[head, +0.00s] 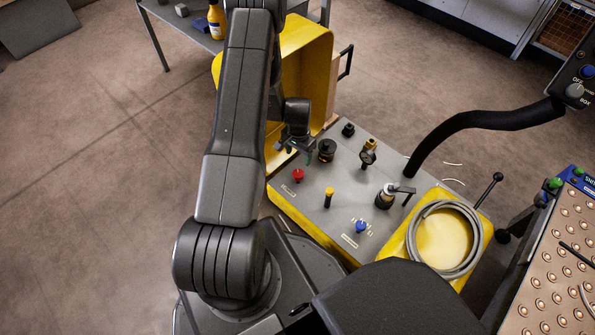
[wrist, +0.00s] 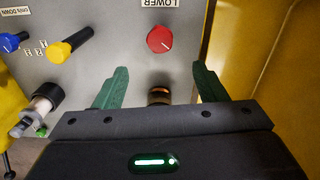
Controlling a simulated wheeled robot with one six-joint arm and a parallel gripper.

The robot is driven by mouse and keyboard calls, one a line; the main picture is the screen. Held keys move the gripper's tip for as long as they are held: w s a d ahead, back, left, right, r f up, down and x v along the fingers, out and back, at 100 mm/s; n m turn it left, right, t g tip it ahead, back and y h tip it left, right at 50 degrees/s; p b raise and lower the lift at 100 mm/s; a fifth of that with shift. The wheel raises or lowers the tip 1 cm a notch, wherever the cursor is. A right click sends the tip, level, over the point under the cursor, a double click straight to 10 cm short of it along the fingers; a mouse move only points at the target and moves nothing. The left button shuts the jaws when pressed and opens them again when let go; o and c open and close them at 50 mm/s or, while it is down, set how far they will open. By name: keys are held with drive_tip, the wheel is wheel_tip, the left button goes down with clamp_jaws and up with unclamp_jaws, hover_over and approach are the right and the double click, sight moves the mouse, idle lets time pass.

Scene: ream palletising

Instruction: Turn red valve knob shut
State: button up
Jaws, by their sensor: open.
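The red valve knob (head: 298,175) sits on the grey panel (head: 318,215) near its left edge, below my gripper in the head view. In the wrist view the red knob (wrist: 160,39) is round, with a pale pointer line, beside a label reading "LOWER". My gripper (head: 300,156) is open, its green fingers (wrist: 158,78) spread apart. The knob lies beyond the fingertips, roughly centred between them, and nothing is held. A dark round part with an orange ring (wrist: 159,95) shows between the fingers, partly hidden by the gripper body.
A yellow-topped knob (head: 328,194), a blue knob (head: 361,227), a black knob (head: 327,150) and a lever fitting (head: 387,195) stand on the same panel. A yellow housing (head: 305,65) rises behind the gripper. A coiled grey hose (head: 413,236) lies at right.

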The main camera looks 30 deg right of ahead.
sight(298, 173)
wheel_tip(298, 173, down, 11)
drive_tip(key=b, duration=0.3)
drive_tip(key=shift+f, duration=0.15)
drive_tip(key=c, duration=1)
drive_tip(key=shift+m, duration=0.3)
drive_tip(key=m+b, duration=0.2)
drive_tip(key=m, duration=0.2)
drive_tip(key=shift+m, duration=0.3)
drive_tip(key=m+b, duration=0.2)
drive_tip(key=m, duration=0.2)
drive_tip(key=shift+m, duration=0.4)
